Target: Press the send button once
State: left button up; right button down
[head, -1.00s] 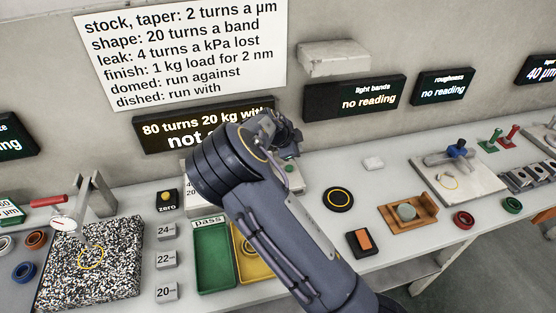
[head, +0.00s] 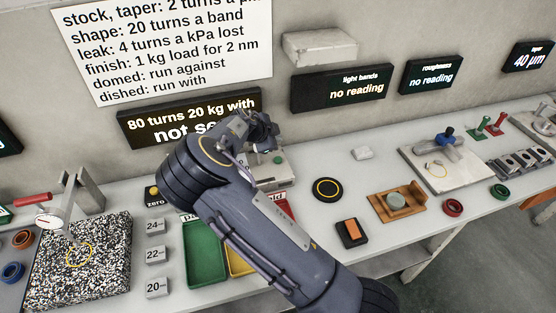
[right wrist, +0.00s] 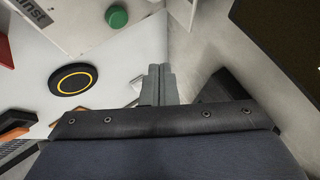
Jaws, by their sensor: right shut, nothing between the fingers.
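A green round button (head: 279,159), which I take to be the send button, sits on a pale box (head: 270,184) by the wall, partly hidden behind my right arm. It shows in the right wrist view (right wrist: 117,16) near the top, on the box with partly cut-off lettering. My right gripper (head: 266,124) is above and behind the box, close to the wall. In the right wrist view its fingers (right wrist: 160,72) are together and empty, apart from the button. The dark display (head: 190,118) behind reads "80 turns 20 kg with" and "not se", the rest hidden. My left gripper is out of view.
A black disc with a yellow ring (head: 327,189) and an orange rocker switch (head: 352,232) stand right of the box. A green tray (head: 205,260) and a yellow zero button (head: 153,191) are left. The wall is close behind the gripper.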

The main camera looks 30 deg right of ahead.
aim_at(276, 160)
notch_tip(276, 160, down, 6)
jog(key=b, duration=0.2)
jog(key=shift+r+b, duration=0.2)
jog(key=shift+b, duration=0.1)
jog(key=shift+f+b, duration=0.35)
jog(key=shift+b, duration=0.05)
jog(key=shift+f, duration=0.1)
dwell(1.3)
jog(key=shift+f+b, duration=0.3)
jog(key=shift+b, duration=0.45)
jog(key=shift+f+b, duration=0.5)
jog(key=shift+b, duration=0.2)
dwell(0.4)
jog(key=shift+r, duration=0.9)
